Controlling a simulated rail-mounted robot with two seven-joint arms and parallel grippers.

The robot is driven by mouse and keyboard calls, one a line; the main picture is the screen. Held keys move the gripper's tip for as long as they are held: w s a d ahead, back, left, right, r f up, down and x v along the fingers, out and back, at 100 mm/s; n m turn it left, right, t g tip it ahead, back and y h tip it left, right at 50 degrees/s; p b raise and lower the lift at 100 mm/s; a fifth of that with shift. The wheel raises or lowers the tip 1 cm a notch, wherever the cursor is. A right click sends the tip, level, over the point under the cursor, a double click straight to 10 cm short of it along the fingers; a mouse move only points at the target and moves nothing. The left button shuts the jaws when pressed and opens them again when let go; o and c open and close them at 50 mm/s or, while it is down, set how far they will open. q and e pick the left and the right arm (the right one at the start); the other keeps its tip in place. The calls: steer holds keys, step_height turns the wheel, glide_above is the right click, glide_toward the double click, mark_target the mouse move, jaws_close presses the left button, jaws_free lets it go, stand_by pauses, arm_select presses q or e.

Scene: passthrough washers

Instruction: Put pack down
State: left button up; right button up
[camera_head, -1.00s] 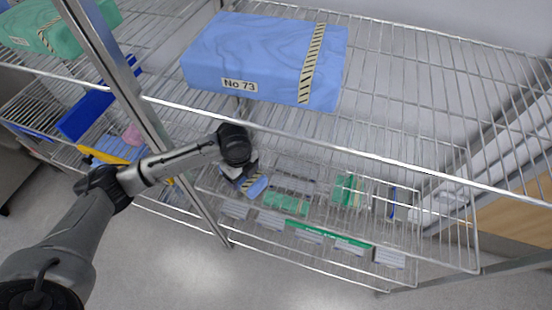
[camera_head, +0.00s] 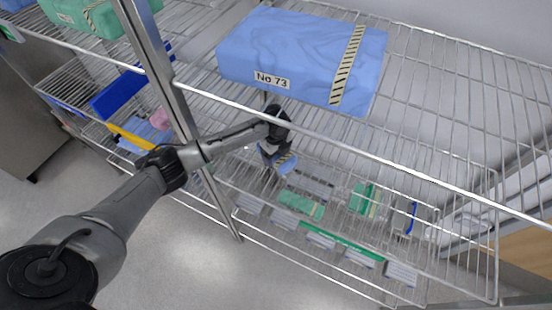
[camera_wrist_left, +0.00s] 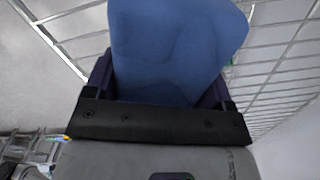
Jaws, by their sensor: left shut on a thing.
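My left gripper (camera_head: 276,158) reaches in between the wire shelves, under the upper shelf and above the lower wire basket. In the left wrist view the blue pack (camera_wrist_left: 175,50) fills the space between the dark fingers of the left gripper (camera_wrist_left: 160,95). Part of the pack is hidden by the gripper and shelf wires. Whether the pack touches the basket below, I cannot tell. My right gripper is not in view.
A large blue pack labelled No 73 (camera_head: 300,55) lies on the upper wire shelf (camera_head: 430,110). A metal post (camera_head: 160,80) stands beside my arm. The lower basket holds green packs (camera_head: 300,205) and a green-white label strip (camera_head: 340,243). Blue and yellow bins (camera_head: 130,92) stand left.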

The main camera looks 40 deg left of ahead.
arm_select(q)
step_height(320, 180, down, 4)
steer(key=shift+s+r, duration=0.1)
steer(key=shift+r, duration=0.1)
steer(key=shift+f, duration=0.1)
steer(key=o, duration=1)
steer(key=shift+o, duration=0.2)
